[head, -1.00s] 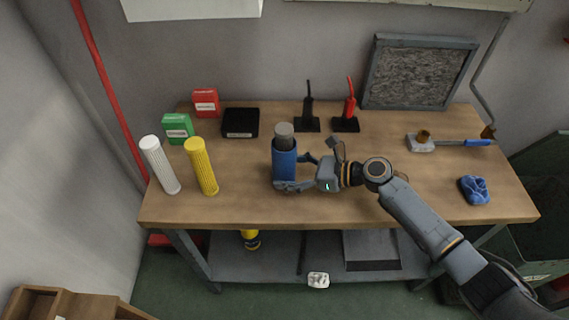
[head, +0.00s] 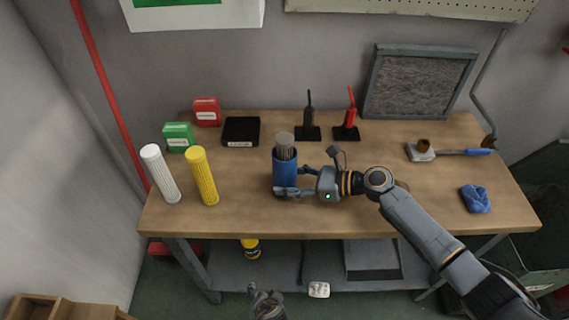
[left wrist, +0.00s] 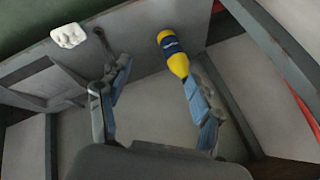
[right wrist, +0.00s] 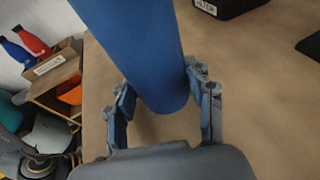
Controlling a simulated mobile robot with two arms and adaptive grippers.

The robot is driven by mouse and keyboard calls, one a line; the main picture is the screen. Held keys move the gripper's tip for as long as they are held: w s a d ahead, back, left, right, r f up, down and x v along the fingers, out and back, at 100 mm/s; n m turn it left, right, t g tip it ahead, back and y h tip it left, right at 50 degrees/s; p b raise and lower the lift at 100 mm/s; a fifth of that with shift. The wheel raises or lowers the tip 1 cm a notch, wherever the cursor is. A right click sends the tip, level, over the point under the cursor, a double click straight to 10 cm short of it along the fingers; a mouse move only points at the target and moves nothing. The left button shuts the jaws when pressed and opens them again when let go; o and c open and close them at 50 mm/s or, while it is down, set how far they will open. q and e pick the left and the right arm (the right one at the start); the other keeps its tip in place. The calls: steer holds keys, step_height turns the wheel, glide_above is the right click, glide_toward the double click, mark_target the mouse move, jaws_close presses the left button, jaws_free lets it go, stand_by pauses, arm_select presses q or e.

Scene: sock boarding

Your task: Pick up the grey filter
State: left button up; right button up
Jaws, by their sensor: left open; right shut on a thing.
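The grey filter (head: 285,146) stands in a blue cylindrical housing (head: 285,170) on the table, and its ribbed top sticks out of the open upper end. My right gripper (head: 299,182) is shut around the housing, low on its side. In the right wrist view the blue housing (right wrist: 140,45) stands between the two fingers; the filter does not show there. My left gripper (head: 268,300) is at the bottom edge of the head view, in front of and below the table. In the left wrist view its fingers (left wrist: 155,80) are apart with nothing between them.
A white filter (head: 160,174) and a yellow filter (head: 202,176) stand left of the housing. A black box (head: 241,130) and two small pump-like items stand behind. A yellow bottle (left wrist: 172,52) is on the lower shelf. A blue cloth (head: 475,198) lies at the right.

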mark_target(287, 146)
arm_select(q)
steer(key=w+d+r+n+t, duration=0.1)
steer(key=d+r+n+t, duration=0.15)
steer(key=r, duration=0.75)
steer(key=w+d+r+n+t+y, duration=0.1)
steer(key=d+r+t, duration=0.25)
steer(key=r, duration=0.65)
steer(key=w+d+r+n+t, duration=0.15)
steer(key=d+r, duration=0.25)
steer(key=r, duration=0.6)
steer(key=w+r+n+t, duration=0.1)
steer(key=w+r, duration=0.2)
steer(key=r, duration=0.1)
steer(key=w+a+r+n+t+y, duration=0.1)
steer(key=w+r+n, duration=0.1)
steer(key=w+r, duration=0.2)
steer(key=w+a+r+n+t, duration=0.1)
steer(key=w+r, duration=0.3)
steer(key=r, duration=0.2)
steer(key=shift+a+n+t+y, duration=0.1)
steer(key=shift+n+t+y, duration=0.2)
steer(key=shift+t+y, duration=0.1)
steer(key=shift+x, duration=3.05)
steer(key=shift+f, duration=0.15)
steer(key=shift+c, duration=0.4)
jaws_close()
step_height(287, 146, up, 18)
